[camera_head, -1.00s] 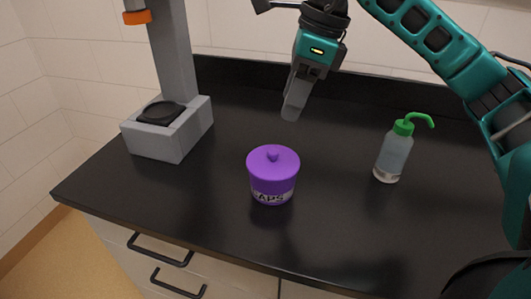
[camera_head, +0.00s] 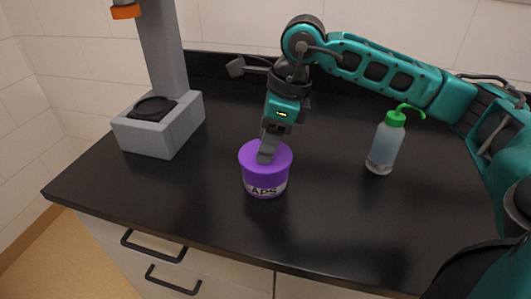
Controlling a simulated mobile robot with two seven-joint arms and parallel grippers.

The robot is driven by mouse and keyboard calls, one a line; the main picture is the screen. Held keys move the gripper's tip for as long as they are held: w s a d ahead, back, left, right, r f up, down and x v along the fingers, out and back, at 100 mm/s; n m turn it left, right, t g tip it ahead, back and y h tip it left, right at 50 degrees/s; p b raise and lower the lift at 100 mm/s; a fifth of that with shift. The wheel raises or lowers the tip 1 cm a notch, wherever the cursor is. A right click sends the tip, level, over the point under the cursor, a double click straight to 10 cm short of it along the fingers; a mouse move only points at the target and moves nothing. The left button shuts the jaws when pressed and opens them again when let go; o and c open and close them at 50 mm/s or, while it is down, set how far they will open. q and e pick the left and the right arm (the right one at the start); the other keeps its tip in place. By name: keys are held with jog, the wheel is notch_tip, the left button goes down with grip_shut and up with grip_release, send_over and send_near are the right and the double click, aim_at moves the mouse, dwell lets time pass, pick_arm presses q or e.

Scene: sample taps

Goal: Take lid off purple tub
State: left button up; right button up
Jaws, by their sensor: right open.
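The purple tub (camera_head: 264,182) stands upright on the black counter, with a white band of dark lettering around its side. Its purple lid (camera_head: 284,153) is on top. My right gripper (camera_head: 266,157) points down over the lid, and its fingers hide the lid's knob. The right gripper is open; whether a finger touches the lid I cannot tell. My left gripper is not in view.
A wash bottle (camera_head: 386,146) with a green cap stands to the right of the tub. A grey stand (camera_head: 160,130) with a dark round plate is at the back left. The counter (camera_head: 330,220) is clear in front of the tub.

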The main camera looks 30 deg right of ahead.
grip_shut()
dwell(0.3)
